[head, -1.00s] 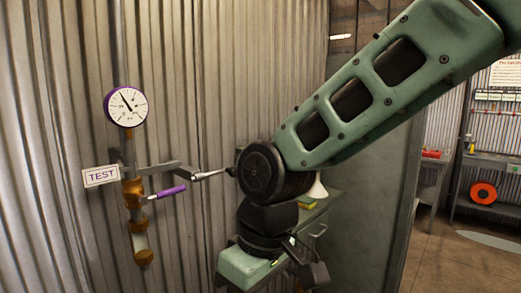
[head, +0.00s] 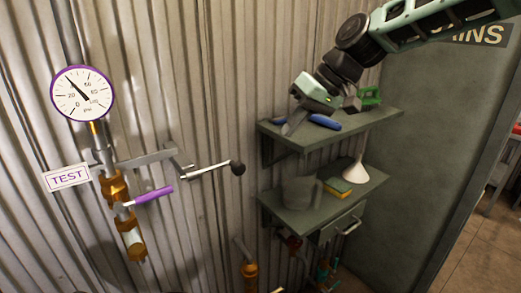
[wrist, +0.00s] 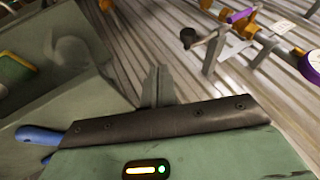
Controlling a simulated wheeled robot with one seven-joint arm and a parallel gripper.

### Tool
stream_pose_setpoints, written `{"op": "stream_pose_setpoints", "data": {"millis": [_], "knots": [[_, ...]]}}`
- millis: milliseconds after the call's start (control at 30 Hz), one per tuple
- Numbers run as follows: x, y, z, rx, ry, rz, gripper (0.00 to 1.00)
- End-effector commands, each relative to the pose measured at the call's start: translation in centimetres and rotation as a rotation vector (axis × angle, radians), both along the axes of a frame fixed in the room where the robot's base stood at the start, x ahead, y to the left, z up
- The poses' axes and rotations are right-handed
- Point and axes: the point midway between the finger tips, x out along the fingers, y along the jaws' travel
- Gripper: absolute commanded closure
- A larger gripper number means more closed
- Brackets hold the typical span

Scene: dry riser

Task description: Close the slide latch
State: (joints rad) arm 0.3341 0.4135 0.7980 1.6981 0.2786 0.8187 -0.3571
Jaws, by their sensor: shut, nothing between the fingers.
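I cannot make out a part that is clearly a slide latch. On the corrugated wall a flat grey bar (head: 145,160) meets a metal crank lever (head: 208,170) with a black ball knob (head: 238,168); the knob also shows in the wrist view (wrist: 188,36). A valve with a purple handle (head: 154,195) sits left of them. My gripper (head: 290,128) is up and right of the knob, in front of the upper shelf, apart from the lever. Its fingers are together and empty in the wrist view (wrist: 157,86).
The upper shelf (head: 370,125) holds a blue-handled tool (head: 325,122) and a green item (head: 370,95). The lower shelf holds a grey pot (head: 299,192), a sponge (head: 338,186) and a white funnel (head: 355,170). A gauge (head: 82,93) and TEST sign (head: 67,178) are left.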

Motion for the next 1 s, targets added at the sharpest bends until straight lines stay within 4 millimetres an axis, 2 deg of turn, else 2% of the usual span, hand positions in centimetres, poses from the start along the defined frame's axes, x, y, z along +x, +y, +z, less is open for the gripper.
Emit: {"op": "stream_pose_setpoints", "data": {"millis": [367, 600, 1000], "knots": [[0.7, 4.4, -6.1, 0.000, 0.007, 0.003, 1.00], [-0.6, 7.2, -6.6, -0.001, 0.002, 0.002, 1.00], [-0.9, 7.8, -7.1, -0.001, 0.001, -0.001, 1.00]]}}
